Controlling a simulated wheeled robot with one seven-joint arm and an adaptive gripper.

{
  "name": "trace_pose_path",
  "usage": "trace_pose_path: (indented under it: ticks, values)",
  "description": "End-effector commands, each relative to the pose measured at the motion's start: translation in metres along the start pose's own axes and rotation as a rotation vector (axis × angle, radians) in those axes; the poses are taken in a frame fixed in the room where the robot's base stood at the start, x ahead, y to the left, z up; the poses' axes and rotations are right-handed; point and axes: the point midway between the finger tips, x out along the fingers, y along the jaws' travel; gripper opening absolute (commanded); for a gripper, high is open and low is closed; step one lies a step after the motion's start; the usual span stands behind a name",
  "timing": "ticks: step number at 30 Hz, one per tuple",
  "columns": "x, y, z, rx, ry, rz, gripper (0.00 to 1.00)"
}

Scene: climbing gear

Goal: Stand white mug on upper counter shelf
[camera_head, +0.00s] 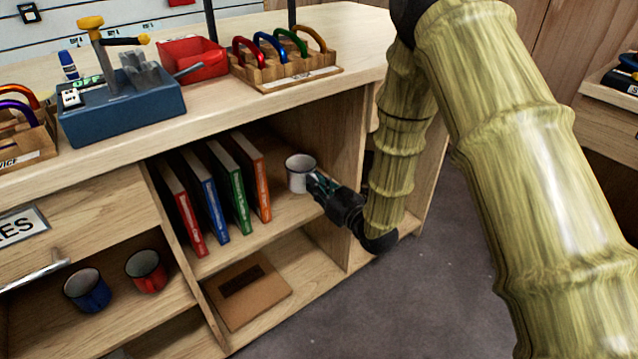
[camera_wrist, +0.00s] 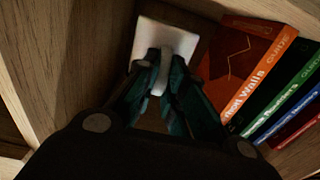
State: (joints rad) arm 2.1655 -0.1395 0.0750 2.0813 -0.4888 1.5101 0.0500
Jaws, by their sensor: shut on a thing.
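The white mug (camera_head: 299,172) is inside the counter's upper shelf (camera_head: 285,207), right of the upright books. It looks upright, with its dark rim on top. My gripper (camera_head: 318,185) reaches into that compartment from the front right. In the wrist view my gripper (camera_wrist: 163,80) is shut on the handle of the white mug (camera_wrist: 178,38), with a finger on each side of it. The fingers hide part of the mug. I cannot tell whether the mug's base touches the shelf board.
Upright books (camera_head: 228,186) stand just left of the mug; they also show in the wrist view (camera_wrist: 262,85). A blue mug (camera_head: 87,290) and a red mug (camera_head: 146,271) stand in the left compartment. A brown folder (camera_head: 247,290) lies on the lower shelf. The counter top (camera_head: 215,109) overhangs the compartment.

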Motion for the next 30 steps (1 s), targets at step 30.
trace_pose_path:
  ticks: [30]
  values:
    - [0.044,0.056,0.041,0.000,0.000,0.003,0.00]
